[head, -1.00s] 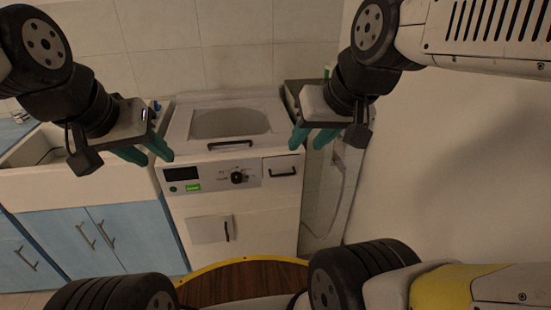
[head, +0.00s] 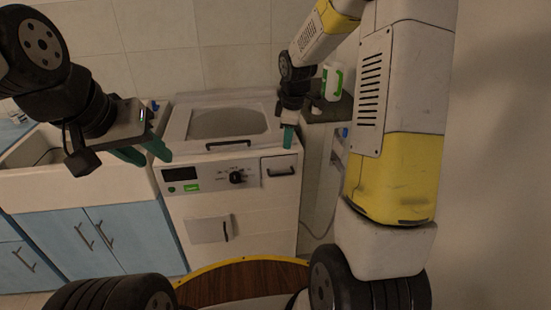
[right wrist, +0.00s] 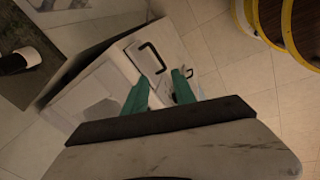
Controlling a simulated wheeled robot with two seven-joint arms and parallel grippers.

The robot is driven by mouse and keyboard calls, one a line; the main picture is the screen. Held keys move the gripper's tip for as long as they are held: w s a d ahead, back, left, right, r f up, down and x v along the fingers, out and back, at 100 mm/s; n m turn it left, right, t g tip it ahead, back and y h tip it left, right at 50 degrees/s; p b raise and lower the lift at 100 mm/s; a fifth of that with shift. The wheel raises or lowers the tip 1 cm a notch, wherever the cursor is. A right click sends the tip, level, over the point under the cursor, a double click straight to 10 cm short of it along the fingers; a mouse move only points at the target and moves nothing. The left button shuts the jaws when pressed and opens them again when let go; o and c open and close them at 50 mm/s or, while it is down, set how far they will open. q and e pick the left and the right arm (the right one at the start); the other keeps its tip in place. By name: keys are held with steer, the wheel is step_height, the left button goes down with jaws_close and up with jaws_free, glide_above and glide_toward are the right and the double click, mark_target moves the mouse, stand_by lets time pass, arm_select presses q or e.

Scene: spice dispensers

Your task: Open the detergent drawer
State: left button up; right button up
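The detergent drawer (head: 268,180) is a white front with a dark bar handle, at the right end of the washing machine's control panel. It looks flush with the panel. In the right wrist view the drawer front (right wrist: 165,41) and its handle show just beyond the fingertips. My right gripper (head: 288,137) is above the drawer, over the machine's front right corner. In the right wrist view its green fingers (right wrist: 158,85) are apart with nothing between them. My left gripper (head: 148,153) is open and empty, left of the machine near the sink.
The washing machine (head: 250,215) has a top lid with a handle, a dial and a small lower door. A dark-topped stand (head: 318,112) with a white and green bottle (head: 333,82) stands at its right. A sink (head: 85,180) over blue cabinets is at the left.

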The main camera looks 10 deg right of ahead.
mark_target(283, 174)
steer(key=w+f+n, duration=0.1)
steer(key=w+f, duration=0.1)
steer(key=f, duration=0.4)
steer(key=w+f+n, duration=0.1)
steer(key=w+f, duration=0.1)
steer(key=f, duration=0.3)
steer(key=w+f+n, duration=0.1)
steer(key=w+f, duration=0.1)
steer(key=f, duration=0.4)
steer(key=shift+f+n+g, duration=0.3)
steer(key=shift+n+g, duration=0.1)
jaws_close()
stand_by(0.4)
